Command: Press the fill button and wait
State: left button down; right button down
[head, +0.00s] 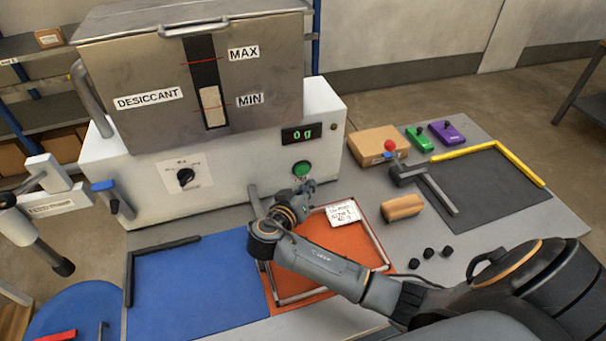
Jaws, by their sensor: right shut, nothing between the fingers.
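The green fill button (302,168) sits on the front of the white machine (235,180), below a small display (298,134) that reads "0 g" in green. My right gripper (305,187) is just below the button, close to the machine's front. Its fingers look shut with nothing in them. I cannot tell whether it touches the button. Above the machine is a metal hopper (270,90) labelled DESICCANT, with a level window (210,105) between MAX and MIN marks. My left gripper is not in view.
A blue mat (190,290) and an orange mat (375,250) with a frame and a white note (344,213) lie in front.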

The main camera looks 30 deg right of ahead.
aim_at(308, 171)
jog(key=shift+w+d+f+b, duration=0.1)
jog(key=shift+w+d+b, duration=0.15)
jog(key=shift+w, duration=0.8)
dwell(0.4)
jog(key=shift+w+b, duration=0.2)
jog(key=shift+b, duration=0.1)
jog(key=shift+w, duration=0.25)
jog(key=shift+w+d+b, duration=0.2)
jog(key=shift+w+b, duration=0.25)
jog(key=shift+w, duration=0.05)
dwell(0.9)
jog(key=shift+s, duration=0.1)
jog(key=shift+s+a+p, duration=0.2)
jog(key=shift+s+p, duration=0.2)
jog(key=shift+s, duration=0.45)
